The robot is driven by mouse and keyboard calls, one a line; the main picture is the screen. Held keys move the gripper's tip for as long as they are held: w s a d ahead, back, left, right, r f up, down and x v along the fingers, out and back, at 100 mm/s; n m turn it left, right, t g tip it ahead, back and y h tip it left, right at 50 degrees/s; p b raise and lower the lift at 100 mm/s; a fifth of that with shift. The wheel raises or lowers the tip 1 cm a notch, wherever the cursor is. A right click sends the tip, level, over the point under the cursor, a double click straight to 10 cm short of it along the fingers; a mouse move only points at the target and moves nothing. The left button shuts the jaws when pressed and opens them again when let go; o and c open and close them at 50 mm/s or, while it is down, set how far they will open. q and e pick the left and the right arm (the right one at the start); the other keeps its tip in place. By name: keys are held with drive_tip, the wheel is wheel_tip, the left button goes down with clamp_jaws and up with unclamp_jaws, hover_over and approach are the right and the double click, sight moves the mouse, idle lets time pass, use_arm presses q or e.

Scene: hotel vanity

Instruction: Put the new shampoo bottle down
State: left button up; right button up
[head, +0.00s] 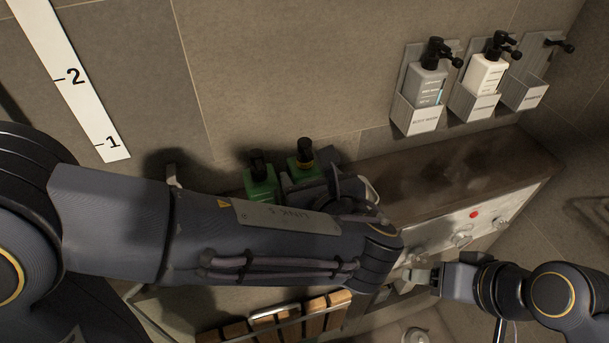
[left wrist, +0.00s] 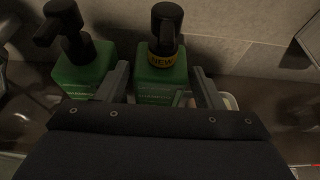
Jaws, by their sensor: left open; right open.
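The new shampoo bottle (left wrist: 160,82) is green with a black pump and a yellow "NEW" band. In the head view the new bottle (head: 300,167) stands upright by the wall, its lower part hidden by my left arm. My left gripper (left wrist: 161,86) is open, with one finger on each side of the bottle; I cannot tell if they touch it. In the head view my left gripper (head: 325,185) is partly hidden by my arm. A second green pump bottle (left wrist: 84,68) stands just left of it, also in the head view (head: 261,180).
Three wall holders hang at upper right: one with a grey bottle (head: 427,82), one with a white bottle (head: 485,73), and an empty one (head: 528,92). A brown ledge (head: 440,175) has bare room below them. A wooden slatted seat (head: 285,322) is at the bottom.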

use_arm(q)
drive_tip(key=shift+x, duration=1.45)
drive_tip(key=shift+r, duration=0.1)
drive_tip(key=c, duration=1)
